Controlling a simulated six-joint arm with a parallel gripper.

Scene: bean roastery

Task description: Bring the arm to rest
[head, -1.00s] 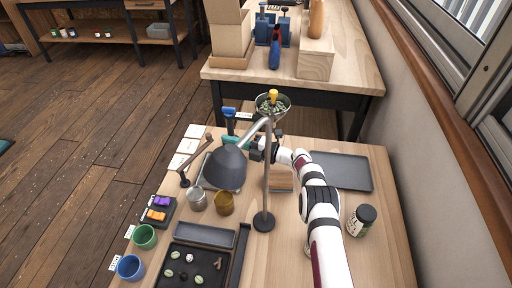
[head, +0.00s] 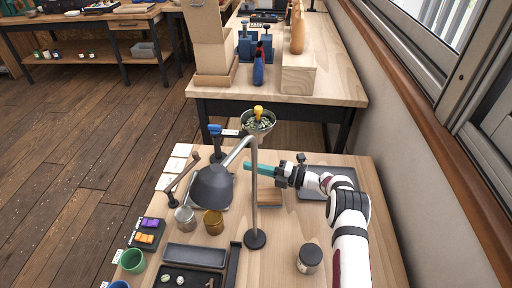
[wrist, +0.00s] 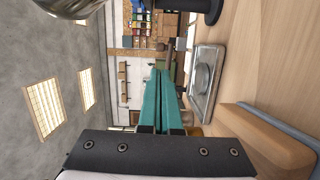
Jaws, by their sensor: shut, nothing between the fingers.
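My gripper (head: 248,167) has teal fingers, shut with nothing between them. In the head view it is above the bench, with its fingertips pointing left close to the lamp's upright pole (head: 254,205). I cannot tell whether the fingertips stand in front of or behind the pole. In the wrist view the closed fingers (wrist: 164,90) lie side by side, clear of any object. My arm reaches up from the lower right of the head view, bent at the elbow, and hides part of the bench.
The grey lamp shade (head: 212,187) hangs left of the pole. A funnel of beans (head: 258,123) stands behind. A grey tray (head: 312,190) lies beneath my forearm, a wooden block (head: 270,197) beside it. A dark-lidded jar (head: 309,258) stands left of my upper arm.

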